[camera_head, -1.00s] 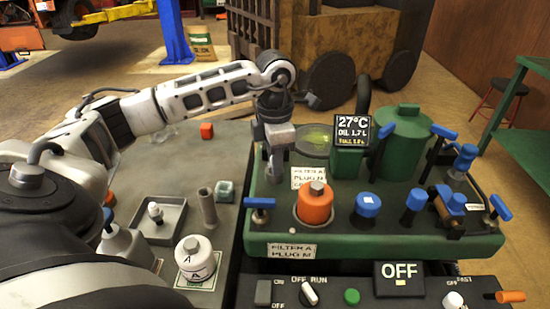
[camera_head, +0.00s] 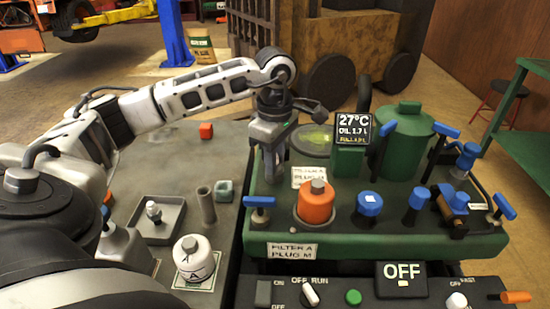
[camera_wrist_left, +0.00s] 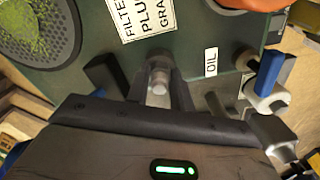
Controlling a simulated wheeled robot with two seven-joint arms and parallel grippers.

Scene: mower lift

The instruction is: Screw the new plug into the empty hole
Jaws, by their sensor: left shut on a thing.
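My left gripper (camera_head: 272,176) points down over the back left part of the green machine (camera_head: 300,239), left of the orange filter (camera_head: 316,205). In the left wrist view its dark fingers (camera_wrist_left: 148,84) are shut around a small silvery plug (camera_wrist_left: 159,76). The hole below is hidden by the gripper and plug, so I cannot tell whether the plug is seated in it. Another small metal-and-white plug-like piece (camera_head: 153,210) stands in the grey tray (camera_head: 172,222). My right gripper is not in view.
A green canister (camera_head: 403,138) and several blue-handled parts stand farther right.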

